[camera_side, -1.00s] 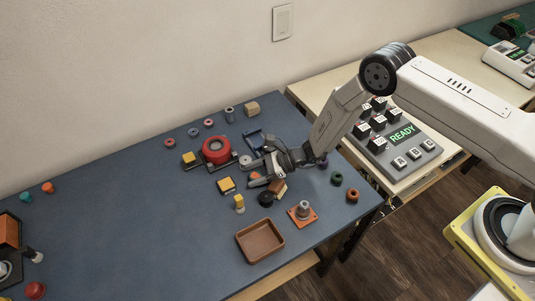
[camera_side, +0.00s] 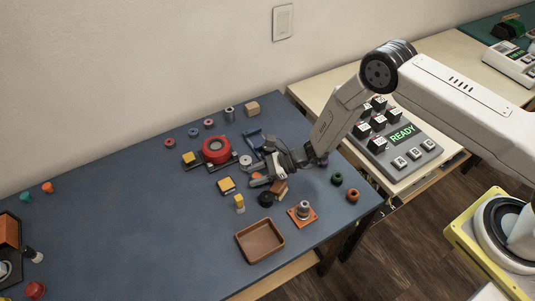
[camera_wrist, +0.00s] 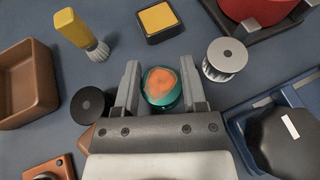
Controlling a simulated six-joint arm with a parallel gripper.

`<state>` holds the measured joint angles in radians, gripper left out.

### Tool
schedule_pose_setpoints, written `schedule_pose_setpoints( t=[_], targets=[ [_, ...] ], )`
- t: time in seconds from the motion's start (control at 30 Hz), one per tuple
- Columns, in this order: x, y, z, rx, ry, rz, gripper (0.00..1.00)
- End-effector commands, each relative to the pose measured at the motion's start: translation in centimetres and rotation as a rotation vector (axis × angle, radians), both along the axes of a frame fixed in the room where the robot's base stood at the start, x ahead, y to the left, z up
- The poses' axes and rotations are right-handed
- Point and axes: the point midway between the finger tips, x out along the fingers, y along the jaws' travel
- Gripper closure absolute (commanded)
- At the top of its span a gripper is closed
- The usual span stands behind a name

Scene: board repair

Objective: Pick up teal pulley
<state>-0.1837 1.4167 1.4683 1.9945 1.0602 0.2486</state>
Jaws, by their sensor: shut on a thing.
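The teal pulley (camera_wrist: 162,98) shows in the wrist view as a round teal piece with a worn-looking orange top. It sits between the two fingers of my gripper (camera_wrist: 161,84), which is shut on it. In the side view my gripper (camera_side: 258,178) is low over the middle of the blue table, and its fingers and wrist hide the pulley there. I cannot tell whether the pulley still touches the table.
A silver toothed pulley (camera_wrist: 225,58) stands right of my fingers, and a black roller (camera_wrist: 90,105) is close on the left. A yellow-handled brush (camera_wrist: 80,33), a yellow-topped block (camera_wrist: 161,20) and a brown tray (camera_side: 260,254) are near. The table's left-middle is clear.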

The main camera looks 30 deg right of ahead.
Motion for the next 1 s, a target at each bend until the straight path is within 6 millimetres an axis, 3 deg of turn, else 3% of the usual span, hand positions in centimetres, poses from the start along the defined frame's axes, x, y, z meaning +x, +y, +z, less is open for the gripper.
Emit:
schedule_pose_setpoints(
  t=[0.23, 0.47, 0.77, 1.0],
  targets=[
    [-0.3, 0.0, 2.1, -0.004, 0.008, 0.002, 1.0],
    [-2.1, -0.8, 4.5, -0.001, 0.006, -0.001, 1.0],
    [-4.9, -2.0, 8.3, 0.001, 0.004, -0.003, 1.0],
    [-8.4, -3.3, 9.8, 0.001, 0.005, -0.003, 1.0]
  ],
)
